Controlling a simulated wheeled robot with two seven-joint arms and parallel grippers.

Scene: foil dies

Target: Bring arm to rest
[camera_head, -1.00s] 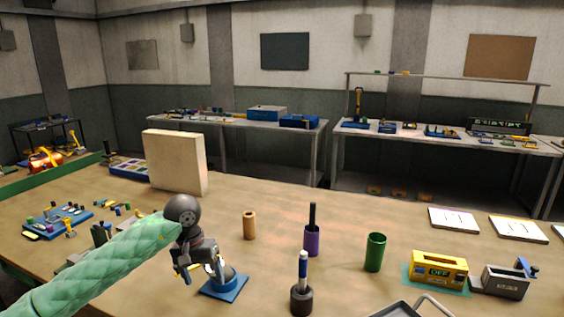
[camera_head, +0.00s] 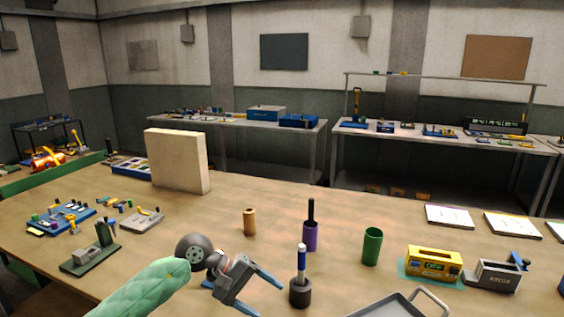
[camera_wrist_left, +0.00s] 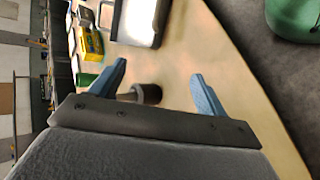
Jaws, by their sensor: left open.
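My left arm comes in from the lower left in a green quilted sleeve. My left gripper (camera_head: 268,289) is open and empty, its blue fingers pointing right, low over the front of the workbench (camera_head: 190,240). A dark round holder (camera_head: 300,293) with a blue and white marker (camera_head: 301,262) stands just right of the fingertips, apart from them. In the left wrist view the two blue fingers (camera_wrist_left: 160,90) are spread wide, with the dark holder (camera_wrist_left: 148,93) beyond, between them. My right gripper is not in view.
A wooden cylinder (camera_head: 249,221), a purple cup (camera_head: 310,236) and a green cup (camera_head: 372,246) stand mid-bench. A yellow box (camera_head: 434,262) and grey box (camera_head: 497,275) stand right. A metal tray (camera_head: 395,308) is at the front. A cream block (camera_head: 176,162) stands behind.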

